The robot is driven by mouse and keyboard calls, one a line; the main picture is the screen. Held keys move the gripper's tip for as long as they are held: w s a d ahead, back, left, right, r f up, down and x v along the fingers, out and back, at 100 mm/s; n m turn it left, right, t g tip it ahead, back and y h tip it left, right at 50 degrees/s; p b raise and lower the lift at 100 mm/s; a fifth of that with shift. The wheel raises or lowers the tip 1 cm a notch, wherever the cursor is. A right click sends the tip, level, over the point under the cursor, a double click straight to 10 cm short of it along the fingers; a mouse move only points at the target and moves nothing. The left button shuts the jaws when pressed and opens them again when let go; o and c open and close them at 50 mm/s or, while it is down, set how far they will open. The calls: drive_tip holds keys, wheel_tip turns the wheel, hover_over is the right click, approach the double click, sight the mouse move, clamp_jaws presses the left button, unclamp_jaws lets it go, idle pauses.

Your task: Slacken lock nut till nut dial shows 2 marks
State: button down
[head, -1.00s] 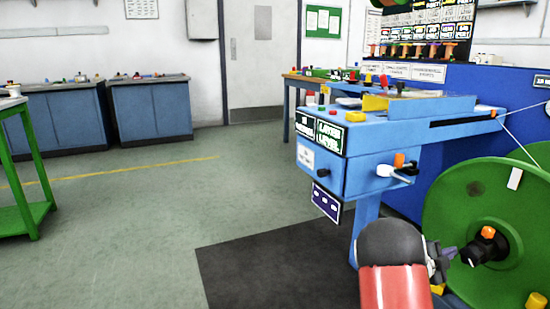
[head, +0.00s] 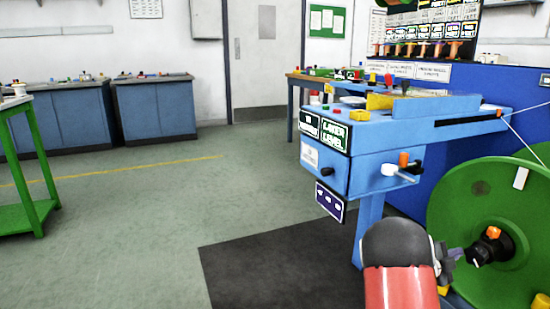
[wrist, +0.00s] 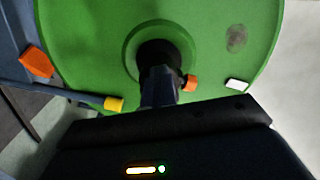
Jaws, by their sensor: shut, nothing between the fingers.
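A black nut (head: 489,250) with an orange piece (head: 493,232) on top sits at the centre of a large green creel wheel (head: 455,205) at the lower right. A small white mark shows on the nut's lower front. My gripper (head: 460,254) is just left of the nut, pointing at it. In the wrist view, my gripper's fingers (wrist: 159,86) are together in front of the black hub (wrist: 162,53), with the orange piece (wrist: 190,83) just to their right. They hold nothing. Whether they touch the nut is unclear. The dial count is too small to read.
A blue machine body (head: 375,155) with a white lever (head: 398,171) and orange knob stands left of and behind the wheel. Yellow pieces (head: 540,302) lie near the wheel's lower edge. The floor (head: 130,235) at left is clear, with a green stand (head: 35,165) at far left.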

drive_tip(key=shift+s+d+f+b, duration=0.3)
drive_tip(key=shift+s+f+b, duration=0.3)
drive_tip(key=shift+b, duration=1.95)
drive_tip(key=shift+w+f, duration=0.1)
drive_tip(key=w+b+v, duration=0.1)
drive_tip(key=b+v, duration=0.1)
drive_tip(key=v, duration=0.4)
drive_tip(key=shift+a+f, duration=0.25)
drive_tip(key=shift+a, duration=0.05)
drive_tip(key=shift+s, duration=0.1)
